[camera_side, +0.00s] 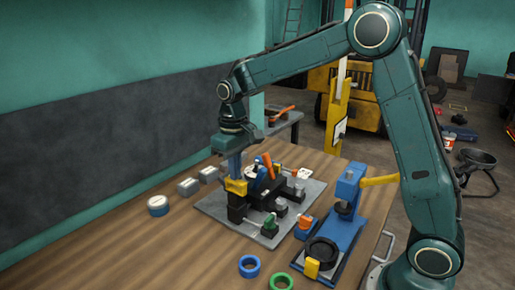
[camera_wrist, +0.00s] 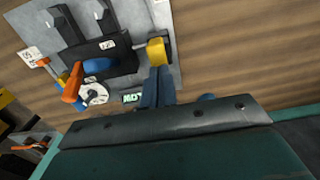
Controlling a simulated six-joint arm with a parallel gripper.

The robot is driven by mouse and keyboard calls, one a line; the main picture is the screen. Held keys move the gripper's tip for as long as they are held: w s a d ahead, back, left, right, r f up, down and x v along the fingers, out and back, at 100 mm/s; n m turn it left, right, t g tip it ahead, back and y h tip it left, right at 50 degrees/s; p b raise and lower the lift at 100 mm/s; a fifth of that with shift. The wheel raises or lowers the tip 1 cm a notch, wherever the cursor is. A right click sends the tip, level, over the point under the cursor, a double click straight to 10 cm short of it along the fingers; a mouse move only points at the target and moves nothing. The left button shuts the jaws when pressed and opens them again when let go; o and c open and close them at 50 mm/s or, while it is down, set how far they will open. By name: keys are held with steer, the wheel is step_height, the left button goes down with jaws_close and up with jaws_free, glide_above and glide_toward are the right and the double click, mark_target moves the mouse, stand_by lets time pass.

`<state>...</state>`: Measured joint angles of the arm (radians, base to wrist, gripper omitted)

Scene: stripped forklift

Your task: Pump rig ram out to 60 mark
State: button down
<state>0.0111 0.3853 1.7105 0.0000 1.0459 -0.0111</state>
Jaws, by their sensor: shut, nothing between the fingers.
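The pump rig stands on a grey plate (camera_side: 215,210) on the wooden bench. It has a black body (camera_side: 238,210), a blue part and an orange handle (camera_side: 268,165) that leans up at a tilt. A yellow block (camera_side: 236,187) sits at the rig's left end; it also shows in the wrist view (camera_wrist: 160,51). My gripper (camera_side: 235,172) points down at this block with its blue fingers together and empty. In the wrist view the fingertips (camera_wrist: 158,74) are right beside the yellow block; I cannot tell whether they touch. The orange handle (camera_wrist: 74,86) and a round white dial (camera_wrist: 95,95) lie to their left. The ram's mark is unreadable.
A blue press-like stand (camera_side: 345,215) with a black ring and yellow lever is right of the plate. Blue (camera_side: 249,266) and green (camera_side: 281,282) rings lie in front. A white-topped round can (camera_side: 158,206) and grey blocks stand left. The bench's left front is clear.

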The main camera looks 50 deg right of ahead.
steer(key=shift+f, duration=1.95)
steer(key=shift+r, duration=2.55)
steer(key=shift+f, duration=0.2)
steer(key=shift+f, duration=2.4)
steer(key=shift+r, duration=2.6)
